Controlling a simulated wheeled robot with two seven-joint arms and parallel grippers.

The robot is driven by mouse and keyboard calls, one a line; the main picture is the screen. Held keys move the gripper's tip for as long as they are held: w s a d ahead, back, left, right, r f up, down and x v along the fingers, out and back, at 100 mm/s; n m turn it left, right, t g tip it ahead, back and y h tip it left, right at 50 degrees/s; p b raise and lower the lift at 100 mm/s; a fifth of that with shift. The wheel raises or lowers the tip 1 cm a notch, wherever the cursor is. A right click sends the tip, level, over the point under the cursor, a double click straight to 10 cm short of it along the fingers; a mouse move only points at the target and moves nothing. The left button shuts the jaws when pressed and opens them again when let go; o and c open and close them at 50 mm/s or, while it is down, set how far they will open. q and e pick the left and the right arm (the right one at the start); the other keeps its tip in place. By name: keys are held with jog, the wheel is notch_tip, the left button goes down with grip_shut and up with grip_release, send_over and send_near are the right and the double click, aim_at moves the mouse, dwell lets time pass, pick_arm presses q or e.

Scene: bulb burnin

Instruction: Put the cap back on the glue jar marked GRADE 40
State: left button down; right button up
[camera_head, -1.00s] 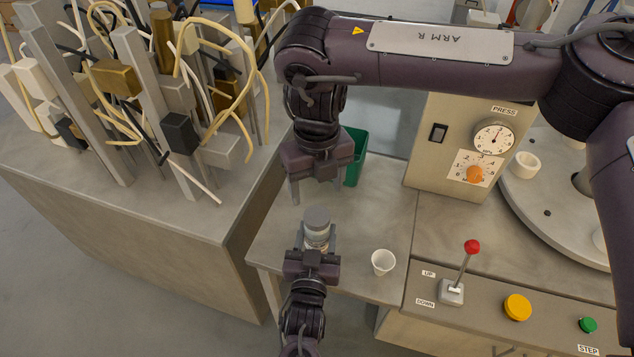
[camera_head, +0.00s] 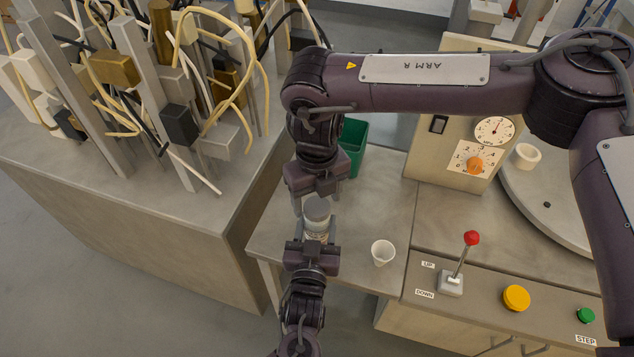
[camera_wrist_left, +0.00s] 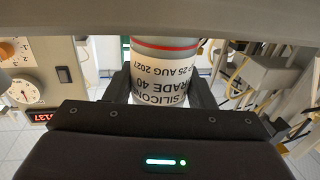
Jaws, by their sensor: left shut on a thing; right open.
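The glue jar (camera_head: 316,231) has a white label and a grey top (camera_head: 317,208). In the left wrist view the jar (camera_wrist_left: 163,85) shows upside-down print reading "SILICON", "GRADE 40" partly cut off, and a date, with a red line above. My left gripper (camera_head: 318,236) is shut on the jar and holds it upright. My right gripper (camera_head: 315,199) is open, pointing down right over the jar, with a finger beside the grey top. I cannot tell whether the fingers touch it, or whether the grey top is the separate cap.
A white cup (camera_head: 382,253) stands on the small table (camera_head: 355,215) right of the jar. A green bin (camera_head: 354,148) is behind my right gripper. A bench (camera_head: 200,215) crowded with posts and cables is left.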

jog(key=shift+f, duration=0.75)
jog(key=shift+c, duration=0.4)
jog(key=c, duration=0.9)
jog(key=m, duration=0.8)
jog(key=shift+m, duration=0.3)
jog(key=o, duration=1.1)
jog(key=shift+o, duration=0.2)
jog(key=shift+r, duration=0.1)
